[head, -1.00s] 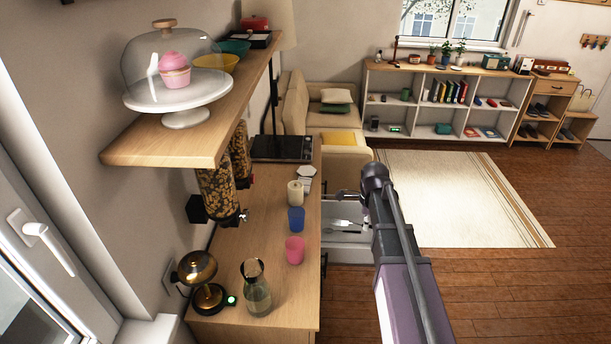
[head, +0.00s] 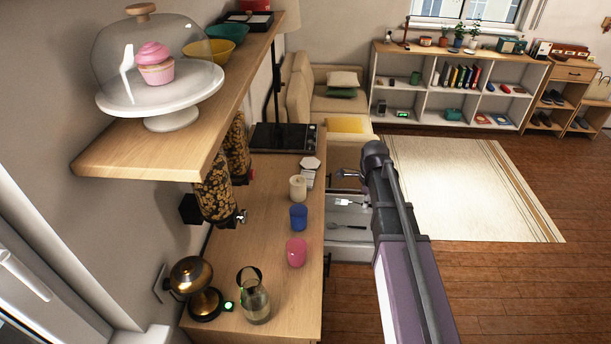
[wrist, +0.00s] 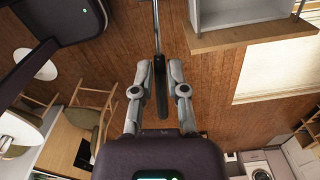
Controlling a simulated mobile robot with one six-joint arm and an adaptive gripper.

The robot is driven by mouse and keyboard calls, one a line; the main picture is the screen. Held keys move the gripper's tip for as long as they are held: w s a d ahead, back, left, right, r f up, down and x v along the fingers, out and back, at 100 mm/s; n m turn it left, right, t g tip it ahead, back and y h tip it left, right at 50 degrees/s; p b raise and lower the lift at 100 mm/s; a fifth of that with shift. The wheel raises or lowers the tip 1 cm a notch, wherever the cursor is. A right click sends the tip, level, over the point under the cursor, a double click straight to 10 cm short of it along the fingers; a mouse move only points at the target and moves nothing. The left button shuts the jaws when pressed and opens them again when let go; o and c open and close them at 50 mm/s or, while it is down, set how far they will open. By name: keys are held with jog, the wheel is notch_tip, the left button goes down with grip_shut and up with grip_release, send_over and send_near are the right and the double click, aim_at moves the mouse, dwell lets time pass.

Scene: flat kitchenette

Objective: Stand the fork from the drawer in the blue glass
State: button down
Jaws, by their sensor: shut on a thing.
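My gripper (wrist: 157,85) is shut on the fork (wrist: 160,75). In the wrist view its dark handle is between the fingers and its metal shaft runs out past the top edge, so the tines are hidden there. In the head view my gripper (head: 350,176) is above the open drawer (head: 347,249). A bright pronged shape just below it looks like the fork's head. The blue glass (head: 298,217) stands upright on the counter, left of the drawer, apart from the gripper.
A dark spoon-like utensil (head: 348,227) lies in the drawer. On the counter (head: 262,215), a pink glass (head: 296,252) and a cream candle-like cylinder (head: 298,187) flank the blue glass. A carafe (head: 254,300) stands nearer. Cereal dispensers (head: 216,190) hang under the shelf (head: 150,150).

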aim_at(335, 203)
jog(key=shift+d, duration=0.2)
jog(key=shift+w+a+f+b, duration=0.2)
jog(key=shift+a+f+b, duration=0.15)
jog(key=shift+f+b, duration=0.05)
jog(key=w+a+f+y+b, duration=0.1)
jog(key=a+b, duration=0.1)
jog(key=a, duration=0.1)
jog(key=w+a+f+y+b, duration=0.1)
jog(key=a+y+b, duration=0.1)
jog(key=a, duration=0.1)
jog(key=w+a+f+n+y+b, duration=0.1)
jog(key=a+f+y, duration=0.1)
jog(key=a, duration=0.1)
jog(key=shift+t+b, duration=0.3)
jog(key=shift+b, duration=0.1)
jog(key=w+a+r+y+b, duration=0.2)
jog(key=w+a+y+b, duration=0.1)
jog(key=a+y+b, duration=0.2)
jog(key=w+a+r+n+y+b, duration=0.1)
jog(key=w+a+r+y+b, duration=0.2)
jog(key=a+y+b, duration=0.3)
jog(key=shift+y+b, duration=0.3)
jog(key=shift+y, duration=0.7)
jog(key=shift+r, duration=0.15)
jog(key=shift+f, duration=0.25)
